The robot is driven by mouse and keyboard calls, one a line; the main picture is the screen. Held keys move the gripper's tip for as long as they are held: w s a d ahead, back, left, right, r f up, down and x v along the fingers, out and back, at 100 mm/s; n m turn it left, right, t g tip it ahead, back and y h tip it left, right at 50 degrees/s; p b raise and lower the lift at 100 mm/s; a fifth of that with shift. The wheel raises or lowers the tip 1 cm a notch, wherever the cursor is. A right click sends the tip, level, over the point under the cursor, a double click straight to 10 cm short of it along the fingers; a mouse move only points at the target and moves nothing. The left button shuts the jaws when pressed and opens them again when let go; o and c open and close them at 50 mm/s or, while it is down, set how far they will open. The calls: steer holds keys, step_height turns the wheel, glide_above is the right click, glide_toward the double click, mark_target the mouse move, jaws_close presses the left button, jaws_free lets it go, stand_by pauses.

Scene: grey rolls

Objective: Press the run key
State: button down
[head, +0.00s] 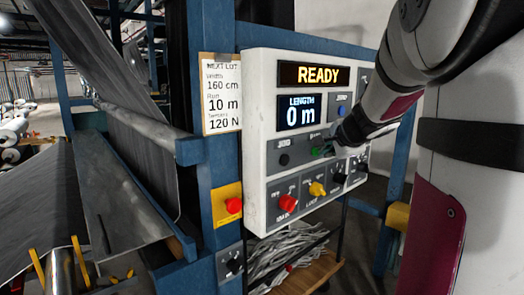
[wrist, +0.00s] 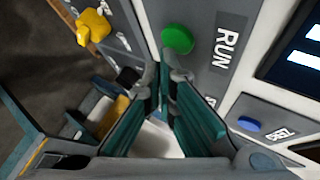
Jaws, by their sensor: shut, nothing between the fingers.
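The run key is a round green button (wrist: 178,39) beside the word RUN in the wrist view. In the head view a bit of green (head: 315,152) shows at my fingertips, on the white control panel (head: 256,150). My gripper (wrist: 164,76) is shut and empty, with its dark fingertips just short of the green button in the wrist picture. In the head view my gripper (head: 330,147) is in front of the panel's middle row and hides part of it. I cannot tell whether the fingertips touch the button.
A blue button (wrist: 249,124) lies to the right of my fingers. The panel's displays read READY (head: 317,75) and LENGTH 0 m (head: 300,113). A red knob (head: 288,203) and a yellow knob (head: 317,189) stick out below. A red button on a yellow plate (head: 233,205) is at the left.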

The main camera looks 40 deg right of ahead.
steer(key=shift+w, duration=0.65)
stand_by(0.7)
steer(key=shift+s, duration=0.1)
steer(key=shift+s+b, duration=0.3)
steer(key=shift+s, duration=0.45)
steer(key=shift+s, duration=0.1)
steer(key=shift+s+d+b, duration=0.2)
steer(key=shift+s+b, duration=0.4)
steer(key=shift+s, duration=1.8)
